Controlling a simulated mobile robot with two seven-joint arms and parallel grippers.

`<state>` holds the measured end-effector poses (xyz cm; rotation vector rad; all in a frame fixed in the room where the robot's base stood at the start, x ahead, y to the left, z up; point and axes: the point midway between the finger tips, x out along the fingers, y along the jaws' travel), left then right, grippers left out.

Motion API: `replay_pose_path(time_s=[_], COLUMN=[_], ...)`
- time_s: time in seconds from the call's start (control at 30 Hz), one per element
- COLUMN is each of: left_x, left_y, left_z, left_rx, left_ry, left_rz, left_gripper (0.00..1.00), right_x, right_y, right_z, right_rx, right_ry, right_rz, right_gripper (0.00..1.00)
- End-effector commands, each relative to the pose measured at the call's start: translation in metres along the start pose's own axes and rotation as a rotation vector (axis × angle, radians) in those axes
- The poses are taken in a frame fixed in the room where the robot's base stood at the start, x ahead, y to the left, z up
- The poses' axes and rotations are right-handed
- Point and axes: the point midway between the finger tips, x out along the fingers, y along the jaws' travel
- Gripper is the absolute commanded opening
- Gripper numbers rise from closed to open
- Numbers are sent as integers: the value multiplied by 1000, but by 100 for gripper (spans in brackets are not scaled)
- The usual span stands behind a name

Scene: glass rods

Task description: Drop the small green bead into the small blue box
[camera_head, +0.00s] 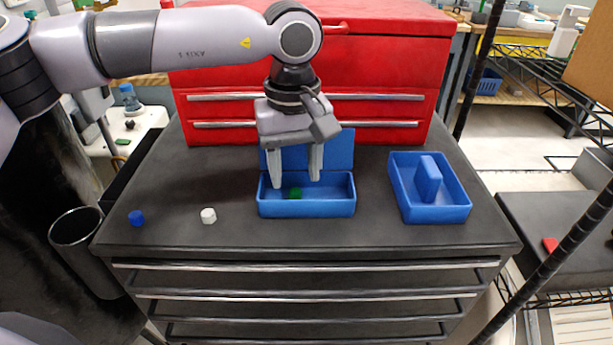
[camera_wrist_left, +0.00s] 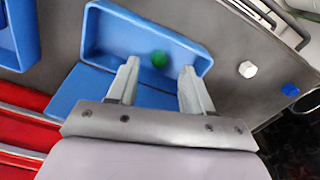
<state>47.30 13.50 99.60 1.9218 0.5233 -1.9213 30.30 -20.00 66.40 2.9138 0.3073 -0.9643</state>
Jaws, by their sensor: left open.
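The green bead (camera_head: 295,193) shows inside the blue box (camera_head: 307,208) in the middle of the black cabinet top, apparently on the box's floor. A blue panel like a raised lid stands along the back of this box. My left gripper (camera_head: 296,181) points down over the box, fingers apart with nothing between them, and the bead is just beyond the fingertips. The left wrist view also shows the bead (camera_wrist_left: 159,59) within the box (camera_wrist_left: 97,36), between the open fingers as seen from there. My right gripper is not in view.
A second blue box (camera_head: 459,211) stands to the right, with an upright blue piece (camera_head: 428,179) in it. A white bead (camera_head: 208,215) and a blue bead (camera_head: 136,217) lie to the left. A red tool chest (camera_head: 385,60) closes off the back. The front left corner is free.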

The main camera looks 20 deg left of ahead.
Motion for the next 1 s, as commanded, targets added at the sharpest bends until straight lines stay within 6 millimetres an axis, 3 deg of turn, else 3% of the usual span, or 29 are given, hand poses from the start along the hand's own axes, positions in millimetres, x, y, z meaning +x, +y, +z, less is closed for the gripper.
replay_pose_path(time_s=[0.43, 1.0], left_x=[-63, -69], left_y=[1, 0], left_z=[0, 0], left_rx=[0, 1], left_ry=[2, 1], left_rz=[3, 1], left_gripper=[50, 50], right_x=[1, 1], right_y=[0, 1], right_z=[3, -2], right_rx=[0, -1], right_ry=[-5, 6], right_rz=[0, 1], right_gripper=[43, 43])
